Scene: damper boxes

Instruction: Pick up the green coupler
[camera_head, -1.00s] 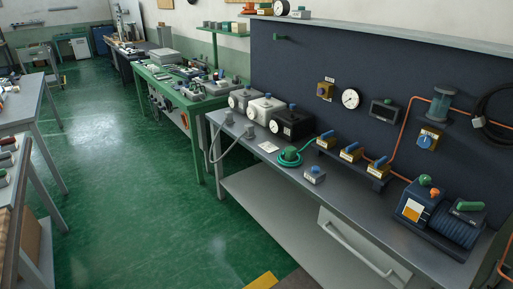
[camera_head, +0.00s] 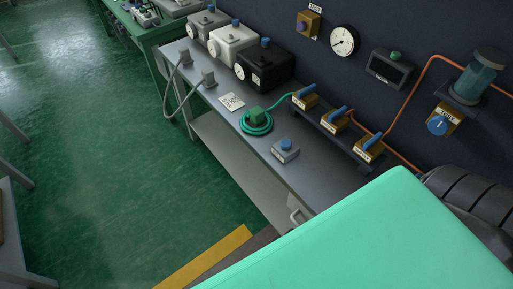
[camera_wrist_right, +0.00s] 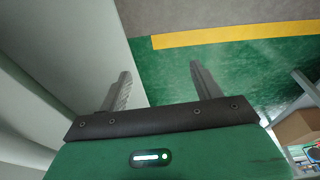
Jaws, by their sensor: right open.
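The green coupler (camera_head: 257,116) is a small green block on the coiled green hose (camera_head: 256,128). It lies on the grey workbench (camera_head: 222,119) near the middle of the head view, in front of the black box (camera_head: 262,68). The green hose runs right to the yellow valves. My right gripper (camera_wrist_right: 160,72) is open and empty in the right wrist view, with grey floor, a yellow stripe and green floor beyond its fingers. The coupler is not in the wrist view. My left gripper is not in view.
A small grey block with a blue knob (camera_head: 286,150) lies right of the coil. A white card (camera_head: 231,102) lies left of it. Yellow valves with blue handles (camera_head: 335,120) line the back.

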